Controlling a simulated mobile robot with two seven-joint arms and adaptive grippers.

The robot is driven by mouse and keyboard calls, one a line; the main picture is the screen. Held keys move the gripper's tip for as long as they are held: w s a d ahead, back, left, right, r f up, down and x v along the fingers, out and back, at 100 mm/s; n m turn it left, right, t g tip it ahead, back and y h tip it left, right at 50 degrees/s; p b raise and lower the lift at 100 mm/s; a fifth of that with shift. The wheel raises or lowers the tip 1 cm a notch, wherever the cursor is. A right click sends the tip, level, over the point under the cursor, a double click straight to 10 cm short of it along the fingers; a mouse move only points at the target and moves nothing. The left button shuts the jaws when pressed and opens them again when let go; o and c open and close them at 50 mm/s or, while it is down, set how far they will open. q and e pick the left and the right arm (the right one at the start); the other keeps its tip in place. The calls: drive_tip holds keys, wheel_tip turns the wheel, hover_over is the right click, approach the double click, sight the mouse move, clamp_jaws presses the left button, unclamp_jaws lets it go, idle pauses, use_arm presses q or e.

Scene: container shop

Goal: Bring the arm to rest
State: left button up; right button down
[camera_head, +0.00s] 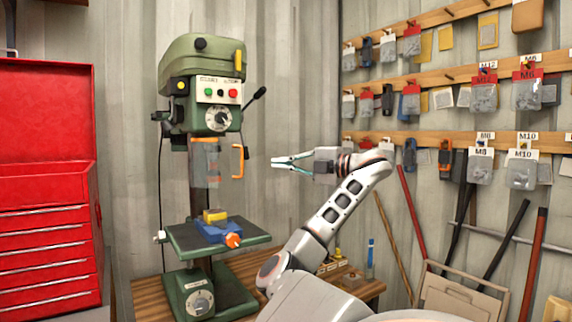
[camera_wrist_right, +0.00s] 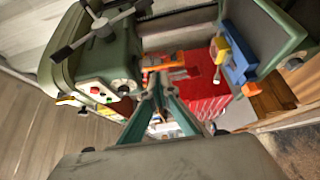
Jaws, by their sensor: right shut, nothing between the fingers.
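My right arm comes up from the bottom of the head view, bends at the top and points left. Its right gripper (camera_head: 274,163) is shut and empty, in the air right of the green drill press (camera_head: 203,58). In the right wrist view the two fingers (camera_wrist_right: 157,78) come together at their tips with nothing between them. The drill press also shows there, tilted, at the upper left (camera_wrist_right: 68,62). My left gripper is in neither view.
A blue vise (camera_head: 217,231) with a yellow block sits on the drill press table. A red tool cabinet (camera_head: 45,185) stands at the left. Hardware packs hang on wooden rails (camera_head: 440,75) at the right. Long-handled tools lean below. A wooden bench (camera_head: 365,288) lies under the arm.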

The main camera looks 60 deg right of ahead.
drive_tip(key=shift+s, duration=0.85)
